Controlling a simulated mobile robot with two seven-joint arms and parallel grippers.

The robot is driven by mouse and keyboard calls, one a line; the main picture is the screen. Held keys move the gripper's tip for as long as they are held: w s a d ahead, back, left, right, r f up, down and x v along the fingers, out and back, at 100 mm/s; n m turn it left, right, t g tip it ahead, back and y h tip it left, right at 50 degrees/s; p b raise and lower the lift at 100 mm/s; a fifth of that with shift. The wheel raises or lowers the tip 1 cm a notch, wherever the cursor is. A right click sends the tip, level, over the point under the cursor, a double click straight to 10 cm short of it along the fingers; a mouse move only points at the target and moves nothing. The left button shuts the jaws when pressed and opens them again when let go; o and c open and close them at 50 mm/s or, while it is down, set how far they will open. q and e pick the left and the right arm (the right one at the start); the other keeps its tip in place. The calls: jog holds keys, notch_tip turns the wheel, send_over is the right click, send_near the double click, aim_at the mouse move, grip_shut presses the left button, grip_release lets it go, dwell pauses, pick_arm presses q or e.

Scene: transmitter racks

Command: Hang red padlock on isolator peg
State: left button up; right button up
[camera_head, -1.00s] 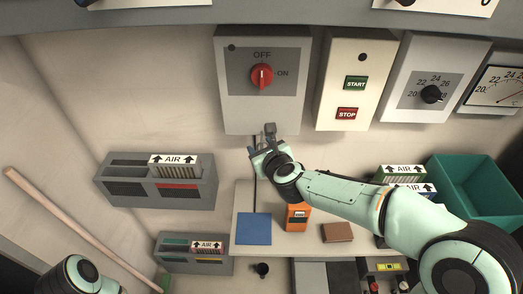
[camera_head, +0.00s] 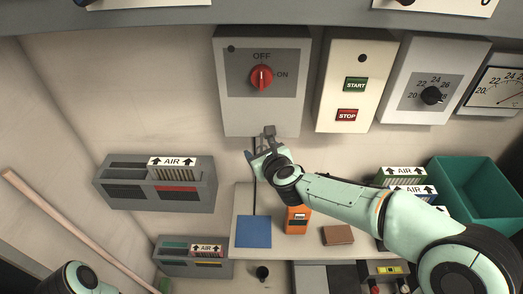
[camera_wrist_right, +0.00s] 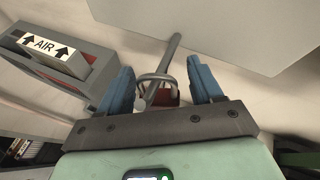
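The isolator box (camera_head: 262,112), with a red rotary switch, is on the wall. A grey peg (camera_head: 269,132) shows at its lower edge and as a rod in the right wrist view (camera_wrist_right: 174,48). The red padlock (camera_wrist_right: 170,96) lies between my right fingers, mostly hidden behind its metal shackle (camera_wrist_right: 157,78) and the gripper. The shackle appears to loop around the rod. My right gripper (camera_head: 264,154) is just below the box; its blue fingers (camera_wrist_right: 162,86) stand apart on either side of the padlock, with visible gaps. My left arm shows at the lower left; its gripper is out of view.
A START/STOP box (camera_head: 348,95) and a dial box (camera_head: 430,92) are to the right. A grey wall bin (camera_head: 205,190) with an AIR label is at left. Below is a shelf (camera_head: 270,240) with a blue pad, an orange device and a brown block. A green bin (camera_head: 475,185) is at right.

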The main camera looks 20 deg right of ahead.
jog(key=shift+o, duration=0.4)
jog(key=shift+d+r, duration=0.15)
jog(key=shift+s+r, duration=0.3)
jog(key=shift+s, duration=0.05)
pick_arm(q)
jog(key=w+r+p, duration=0.2)
jog(key=shift+w+r, duration=0.15)
jog(key=shift+r, duration=0.15)
pick_arm(e)
jog(key=a+v, duration=0.1)
jog(key=v, duration=1.1)
jog(key=shift+s+d+f, duration=0.15)
jog(key=shift+s+d, duration=0.15)
